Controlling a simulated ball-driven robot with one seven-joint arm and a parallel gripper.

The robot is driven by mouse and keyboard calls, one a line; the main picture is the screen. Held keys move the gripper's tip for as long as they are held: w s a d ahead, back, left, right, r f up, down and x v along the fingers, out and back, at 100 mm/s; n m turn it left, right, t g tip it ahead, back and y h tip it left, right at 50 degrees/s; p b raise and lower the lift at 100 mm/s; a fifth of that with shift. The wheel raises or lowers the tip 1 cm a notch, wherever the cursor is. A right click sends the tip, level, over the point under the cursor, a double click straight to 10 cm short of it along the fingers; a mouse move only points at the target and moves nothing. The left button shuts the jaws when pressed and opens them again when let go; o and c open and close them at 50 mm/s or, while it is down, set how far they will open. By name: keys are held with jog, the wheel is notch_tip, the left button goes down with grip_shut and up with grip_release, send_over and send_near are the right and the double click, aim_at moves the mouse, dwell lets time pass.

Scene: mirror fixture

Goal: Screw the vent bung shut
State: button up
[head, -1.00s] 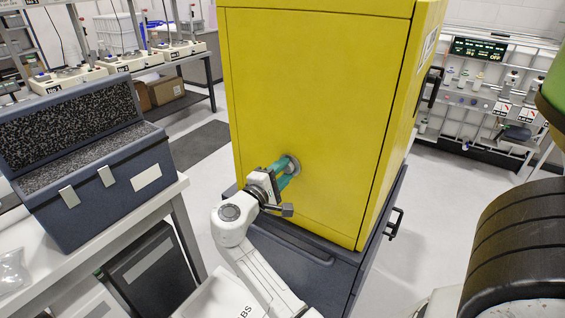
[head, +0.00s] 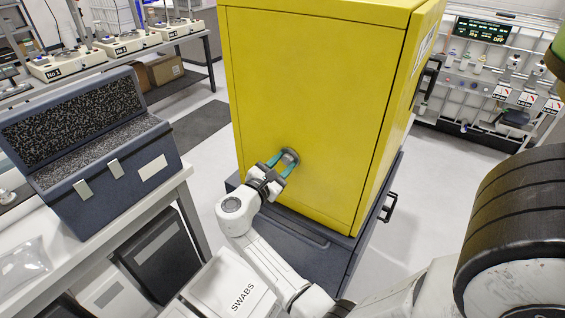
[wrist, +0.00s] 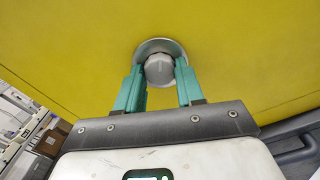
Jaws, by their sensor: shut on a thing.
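The vent bung (wrist: 159,69) is a grey rounded knob in a round metal collar (wrist: 158,45) on the yellow cabinet's front face. In the head view the bung (head: 291,154) is small and partly hidden by the fingers. My gripper (wrist: 160,68) has one teal finger on each side of the bung and is shut on it. In the head view my gripper (head: 282,163) reaches the cabinet face from the lower left. How far the bung is screwed in cannot be told.
The yellow cabinet (head: 315,75) stands on a dark blue base (head: 300,243). A bench with a blue foam-lined case (head: 110,185) is at the left. A white box marked SWABS (head: 228,285) is at the bottom. Grey floor is clear right of the cabinet.

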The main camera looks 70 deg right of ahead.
jog(key=n, duration=0.6)
jog(key=shift+f+n, duration=0.15)
jog(key=shift+n, duration=0.15)
dwell(0.4)
jog(key=o, duration=1)
jog(key=shift+o, duration=0.2)
jog(key=b+v, duration=0.2)
jog(key=v, duration=0.9)
jog(key=shift+s+b, duration=0.1)
jog(key=shift+b, duration=0.2)
